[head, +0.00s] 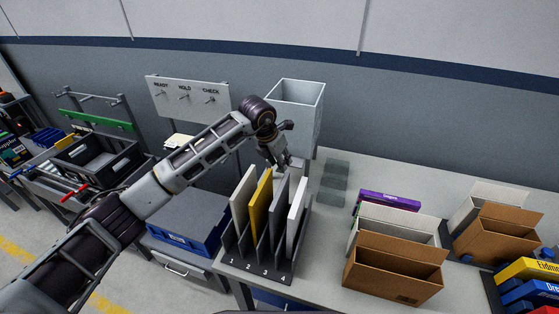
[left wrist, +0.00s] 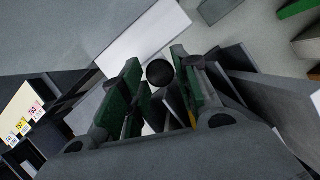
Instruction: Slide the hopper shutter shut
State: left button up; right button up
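The hopper (head: 308,112) is a pale grey open-topped bin at the back edge of the table, behind my left gripper. My left gripper (head: 286,163) points down in front of its lower part, and the shutter is mostly hidden there by the gripper and the upright panels. In the left wrist view, a round black knob (left wrist: 160,73) shows between the two green-padded fingers of my left gripper (left wrist: 158,85), which are apart. I cannot tell whether they touch it. A pale flat plate (left wrist: 140,42) lies beyond the fingers. My right gripper is not in view.
A numbered rack (head: 262,271) with upright panels, one yellow (head: 260,205), stands close in front of my left gripper. Cardboard boxes (head: 395,277) and a purple box (head: 389,200) stand to the right. A sign board with hooks (head: 187,101) is behind my arm.

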pick_arm(q)
jog(key=shift+o, duration=1.3)
jog(key=v, duration=1.2)
jog(key=shift+d, duration=0.1)
